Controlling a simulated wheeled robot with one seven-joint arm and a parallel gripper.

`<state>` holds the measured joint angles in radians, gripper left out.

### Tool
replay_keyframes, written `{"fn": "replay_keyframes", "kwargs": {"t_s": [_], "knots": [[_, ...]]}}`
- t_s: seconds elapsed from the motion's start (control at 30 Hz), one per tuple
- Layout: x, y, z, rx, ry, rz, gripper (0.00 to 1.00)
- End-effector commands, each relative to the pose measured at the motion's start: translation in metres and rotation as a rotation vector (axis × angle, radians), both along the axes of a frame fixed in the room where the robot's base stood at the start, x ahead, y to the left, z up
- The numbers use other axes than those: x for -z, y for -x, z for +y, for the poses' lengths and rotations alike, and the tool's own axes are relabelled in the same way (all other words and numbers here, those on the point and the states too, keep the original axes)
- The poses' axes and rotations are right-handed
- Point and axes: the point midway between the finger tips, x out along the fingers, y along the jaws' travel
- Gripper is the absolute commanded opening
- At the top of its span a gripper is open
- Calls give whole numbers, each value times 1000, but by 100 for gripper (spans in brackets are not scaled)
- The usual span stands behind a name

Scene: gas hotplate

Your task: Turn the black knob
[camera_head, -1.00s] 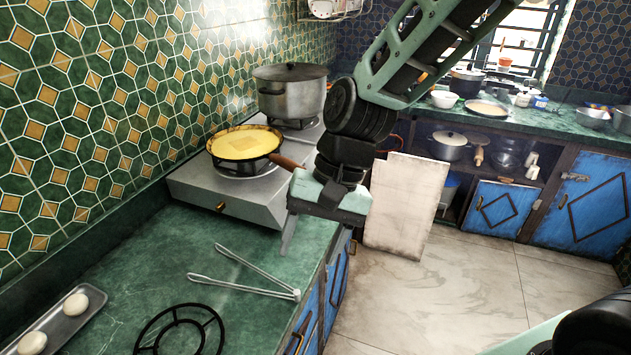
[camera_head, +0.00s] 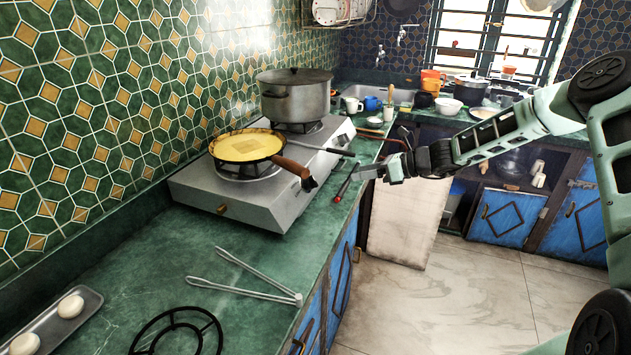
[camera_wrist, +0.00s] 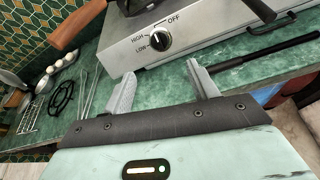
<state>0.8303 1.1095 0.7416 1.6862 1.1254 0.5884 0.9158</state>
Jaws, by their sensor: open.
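The black knob (camera_wrist: 160,38) sits on the front panel of the silver gas hotplate (camera_head: 262,205), beside the printed words HIGH, LOW and OFF in the wrist view. Its white mark is tilted a little from upright. My gripper (camera_wrist: 157,82) is open and empty in the wrist view, its two grey fingers apart below the knob and not touching it. In the head view my gripper (camera_head: 370,172) is to the right of the hotplate, above the counter edge.
A pan of yellow food (camera_head: 246,147) stands on the front burner, its wooden handle (camera_head: 292,166) jutting over the front edge. A lidded pot (camera_head: 295,97) stands on the back burner. A dark rod with a red tip (camera_head: 346,184) lies near my gripper. Tongs (camera_head: 245,288) lie on the counter.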

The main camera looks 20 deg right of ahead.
Motion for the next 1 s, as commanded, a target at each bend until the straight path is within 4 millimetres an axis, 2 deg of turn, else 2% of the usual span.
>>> {"fn": "replay_keyframes", "kwargs": {"t_s": [0.6, 0.8, 1.0], "knots": [[45, -67, 96, -6, 2, -1, 59], [55, -80, 112, -4, 3, -1, 59], [58, -83, 117, -4, 4, -2, 59]]}}
